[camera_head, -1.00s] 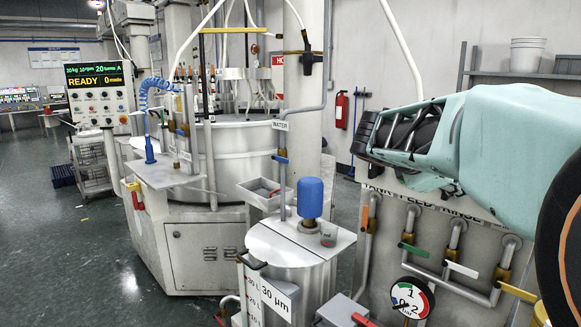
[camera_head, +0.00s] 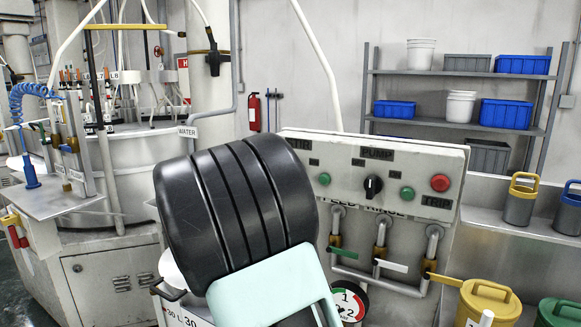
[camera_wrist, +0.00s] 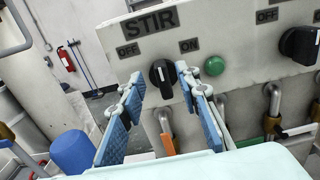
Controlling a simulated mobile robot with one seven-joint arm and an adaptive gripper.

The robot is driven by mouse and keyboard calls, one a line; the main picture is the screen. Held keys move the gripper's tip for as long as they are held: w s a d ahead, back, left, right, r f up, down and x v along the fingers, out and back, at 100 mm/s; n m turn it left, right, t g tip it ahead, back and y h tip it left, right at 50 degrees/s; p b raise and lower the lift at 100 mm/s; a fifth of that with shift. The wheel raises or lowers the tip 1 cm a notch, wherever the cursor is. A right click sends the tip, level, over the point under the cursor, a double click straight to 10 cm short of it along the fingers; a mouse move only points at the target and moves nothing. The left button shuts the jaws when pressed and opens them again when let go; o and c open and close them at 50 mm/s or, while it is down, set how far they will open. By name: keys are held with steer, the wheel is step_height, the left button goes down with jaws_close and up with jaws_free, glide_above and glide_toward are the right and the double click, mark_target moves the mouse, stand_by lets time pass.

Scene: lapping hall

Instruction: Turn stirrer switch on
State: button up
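The stirrer switch (camera_wrist: 163,80) is a black knob under the STIR label (camera_wrist: 150,20) in the wrist view. OFF is marked to its upper left and ON to its upper right. Its white pointer line stands nearly upright, and I cannot tell which mark it points to. My gripper (camera_wrist: 160,72) is open, its blue fingers apart on either side of the knob in the picture. I see no clear contact. A green button (camera_wrist: 214,66) sits right of the knob. In the head view my arm hides the stirrer switch.
The pump knob (camera_head: 372,187) and a red button (camera_head: 440,182) are on the same panel (camera_head: 450,160). Pipes with valve handles (camera_head: 390,265) run below it. A blue cap (camera_wrist: 72,152) stands at lower left in the wrist view. Shelves (camera_head: 460,128) stand behind.

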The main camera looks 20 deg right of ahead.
steer(key=x, duration=0.5)
steer(key=shift+w+d, duration=0.15)
steer(key=shift+d, duration=0.05)
jaws_close()
